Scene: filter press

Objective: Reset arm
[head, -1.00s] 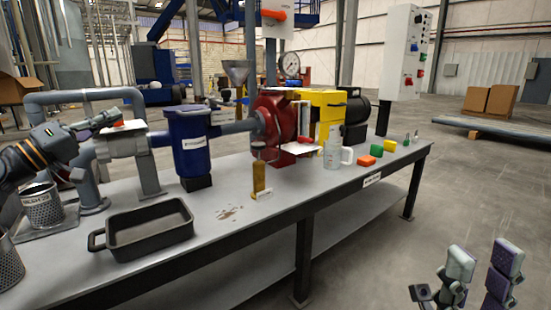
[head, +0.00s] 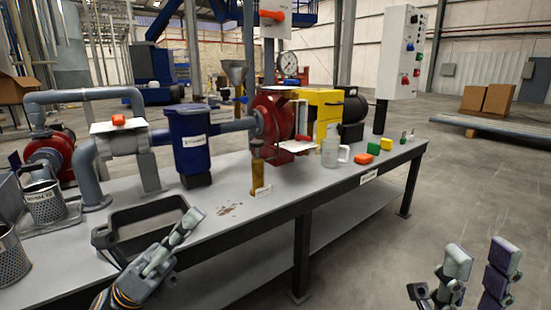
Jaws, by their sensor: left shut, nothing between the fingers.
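My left gripper (head: 190,224) is shut and empty. It is in front of the black tray (head: 140,212) at the near edge of the bench and hides part of it. My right gripper (head: 481,258) is at the bottom right, away from the bench, over the floor. Its two fingers stand apart with nothing between them.
The grey bench (head: 275,200) carries grey pipes with a red-topped fitting (head: 118,120), a blue canister (head: 190,145), a red housing (head: 272,120), a clear jug (head: 331,147) and coloured blocks (head: 374,149). Perforated baskets (head: 44,203) stand at left.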

